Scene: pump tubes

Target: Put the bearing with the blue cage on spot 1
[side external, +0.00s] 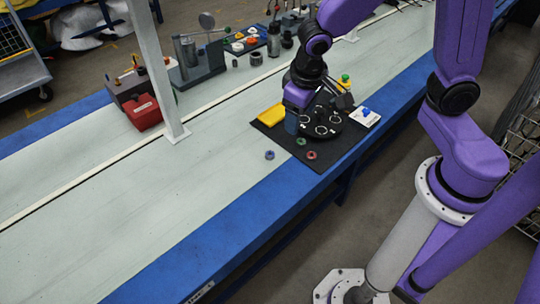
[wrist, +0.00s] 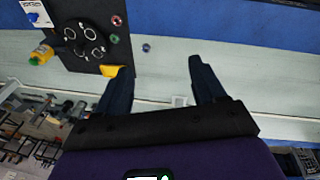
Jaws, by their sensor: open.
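The bearing with the blue cage (side external: 270,155) lies on the pale bench top just off the left edge of a black mat (side external: 318,167). It also shows small in the wrist view (wrist: 146,47). A dark round plate (wrist: 86,40) on the mat bears several white-ringed spots; their numbers are too small to read, so I cannot tell which is spot 1. My gripper (wrist: 160,68) is open and empty, its fingers apart, above the bench. In the side view my arm partly hides the plate.
A green bearing (side external: 301,141) and a red bearing (side external: 311,155) lie on the mat near the blue one. A yellow tray (side external: 271,114), a white card (side external: 365,117) and a yellow bottle (wrist: 41,54) are nearby. A white post (side external: 160,80) stands left; the front-left bench is clear.

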